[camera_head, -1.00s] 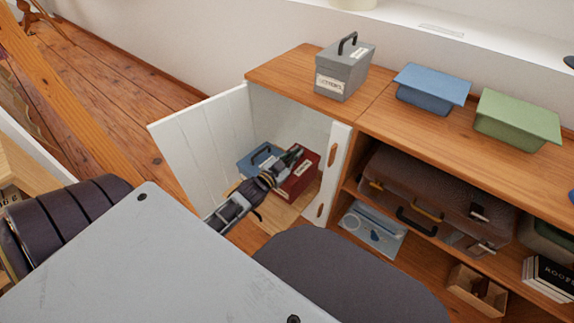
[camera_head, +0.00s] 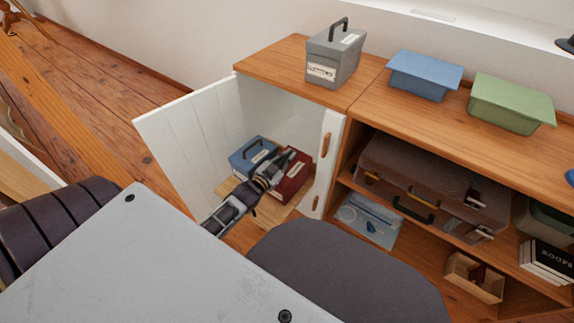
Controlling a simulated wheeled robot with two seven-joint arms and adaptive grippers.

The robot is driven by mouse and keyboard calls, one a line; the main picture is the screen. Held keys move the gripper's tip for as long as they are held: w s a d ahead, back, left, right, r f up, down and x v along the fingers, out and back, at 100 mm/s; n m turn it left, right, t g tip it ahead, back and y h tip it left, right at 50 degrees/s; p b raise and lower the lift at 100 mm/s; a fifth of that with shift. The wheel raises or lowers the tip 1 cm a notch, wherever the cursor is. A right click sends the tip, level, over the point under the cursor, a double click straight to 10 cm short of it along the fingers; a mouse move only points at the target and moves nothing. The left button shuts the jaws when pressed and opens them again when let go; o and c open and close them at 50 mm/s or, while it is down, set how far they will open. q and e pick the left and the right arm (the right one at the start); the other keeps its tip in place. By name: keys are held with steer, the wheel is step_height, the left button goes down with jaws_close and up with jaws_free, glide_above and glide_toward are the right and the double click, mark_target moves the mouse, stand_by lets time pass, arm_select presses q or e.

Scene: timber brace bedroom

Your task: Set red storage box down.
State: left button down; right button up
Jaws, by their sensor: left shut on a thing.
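The red storage box (camera_head: 293,182) is inside the open white cabinet, at the right of the compartment beside a blue storage box (camera_head: 247,154). My left gripper (camera_head: 280,163) reaches in from the front left and is shut on the red box near its top. The gripper covers part of the box's lid and handle. The box appears low, close to the wooden cabinet floor (camera_head: 272,214); I cannot tell whether it touches. My right gripper is not in view.
The cabinet door (camera_head: 182,147) stands open on the left. A grey box (camera_head: 335,58) and blue (camera_head: 424,75) and green (camera_head: 510,103) bins stand on top. A brown suitcase (camera_head: 433,184) lies on the shelf to the right. A dark rounded seat (camera_head: 340,275) is in front.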

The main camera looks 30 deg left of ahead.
arm_select(q)
steer(key=shift+f+b, duration=1)
steer(key=shift+f, duration=0.75)
